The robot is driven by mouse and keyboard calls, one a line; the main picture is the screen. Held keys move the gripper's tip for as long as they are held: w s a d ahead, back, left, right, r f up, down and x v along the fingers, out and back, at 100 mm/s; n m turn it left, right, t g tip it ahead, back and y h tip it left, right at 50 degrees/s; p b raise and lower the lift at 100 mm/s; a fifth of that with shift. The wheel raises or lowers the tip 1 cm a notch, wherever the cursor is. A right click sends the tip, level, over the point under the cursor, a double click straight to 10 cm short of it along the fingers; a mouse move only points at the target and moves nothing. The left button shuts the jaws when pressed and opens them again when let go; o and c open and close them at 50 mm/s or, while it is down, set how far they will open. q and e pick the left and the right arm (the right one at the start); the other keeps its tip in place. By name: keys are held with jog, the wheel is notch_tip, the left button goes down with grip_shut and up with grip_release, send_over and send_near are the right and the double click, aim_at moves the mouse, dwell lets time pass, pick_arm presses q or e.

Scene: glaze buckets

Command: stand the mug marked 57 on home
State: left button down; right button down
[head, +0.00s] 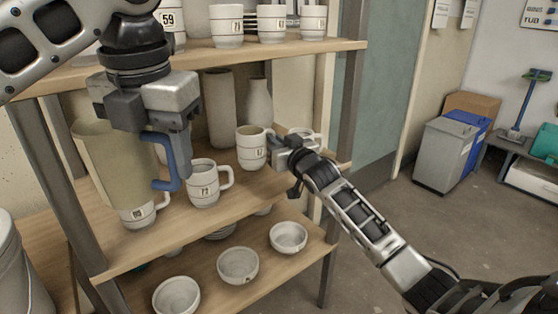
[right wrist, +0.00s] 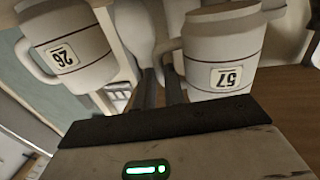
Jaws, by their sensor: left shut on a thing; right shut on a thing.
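The mug marked 57 (right wrist: 222,75) is white with a dark line; it also shows in the head view (head: 251,150) on the middle shelf. My right gripper (head: 283,150) reaches it from the right, and in the right wrist view its fingers (right wrist: 162,85) are shut on the mug's handle. The mug looks upright, at or very near the shelf; I cannot tell if it touches. My left gripper (head: 180,160) is shut on the blue handle of a large beige pitcher (head: 108,165) at the left of the shelf. No place marked home is legible.
A mug marked 26 (right wrist: 72,52) stands near my right gripper. Two more mugs (head: 205,187) (head: 146,214) stand toward the shelf's front, tall vases (head: 219,108) behind. Bowls (head: 238,265) fill the lower shelf, more mugs (head: 227,25) the upper. A post (head: 343,100) stands right.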

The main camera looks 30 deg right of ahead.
pick_arm(q)
jog(key=shift+f, duration=0.25)
pick_arm(e)
jog(key=shift+w+d+f, duration=0.35)
jog(key=shift+d+f, duration=0.15)
jog(key=shift+f, duration=0.15)
pick_arm(q)
jog(key=shift+f+b, duration=0.35)
jog(key=shift+b, duration=0.25)
pick_arm(e)
jog(key=shift+f, duration=1.45)
pick_arm(q)
jog(key=shift+f, duration=0.1)
pick_arm(e)
jog(key=shift+f, duration=0.15)
jog(key=c, duration=1.5)
grip_release()
